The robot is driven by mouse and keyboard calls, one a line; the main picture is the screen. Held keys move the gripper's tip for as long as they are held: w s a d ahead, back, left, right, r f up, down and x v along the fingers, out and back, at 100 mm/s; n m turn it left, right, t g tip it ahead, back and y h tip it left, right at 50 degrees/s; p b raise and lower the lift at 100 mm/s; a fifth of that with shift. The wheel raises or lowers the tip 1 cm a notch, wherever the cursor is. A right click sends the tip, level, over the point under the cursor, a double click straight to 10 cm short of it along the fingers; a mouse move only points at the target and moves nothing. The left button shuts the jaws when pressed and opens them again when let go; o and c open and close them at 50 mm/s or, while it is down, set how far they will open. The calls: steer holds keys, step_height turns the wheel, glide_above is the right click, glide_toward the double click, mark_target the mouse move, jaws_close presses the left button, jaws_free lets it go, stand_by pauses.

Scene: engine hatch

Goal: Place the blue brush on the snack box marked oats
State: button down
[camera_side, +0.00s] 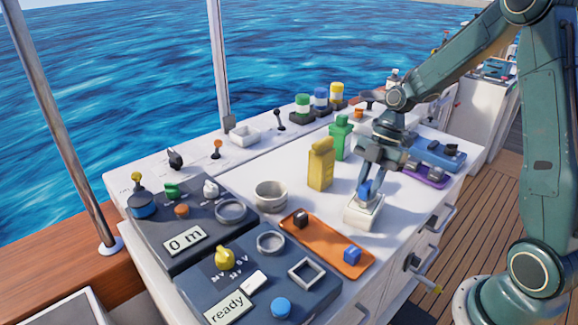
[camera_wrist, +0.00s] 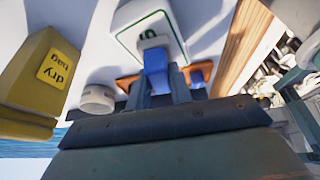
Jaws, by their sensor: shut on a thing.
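My gripper (camera_side: 370,180) is shut on the blue brush (camera_side: 365,190) and points down over a white box (camera_side: 361,213). In the wrist view the brush (camera_wrist: 156,70) is between the fingers, its far end overlapping the white box (camera_wrist: 176,40). The box has a green outline and a dark mark on top, partly covered by the brush; I cannot read the word. The brush is at or just above the box top; I cannot tell whether they touch.
A yellow dry bag (camera_side: 320,164) and a green bottle (camera_side: 340,137) stand behind the box. A purple tray (camera_side: 425,176) is to the right. Dark instrument panels (camera_side: 205,267) fill the front left.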

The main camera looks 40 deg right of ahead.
steer(key=shift+f, duration=0.1)
steer(key=c, duration=1.3)
jaws_free()
steer(key=shift+o, duration=0.2)
steer(key=v, duration=1.2)
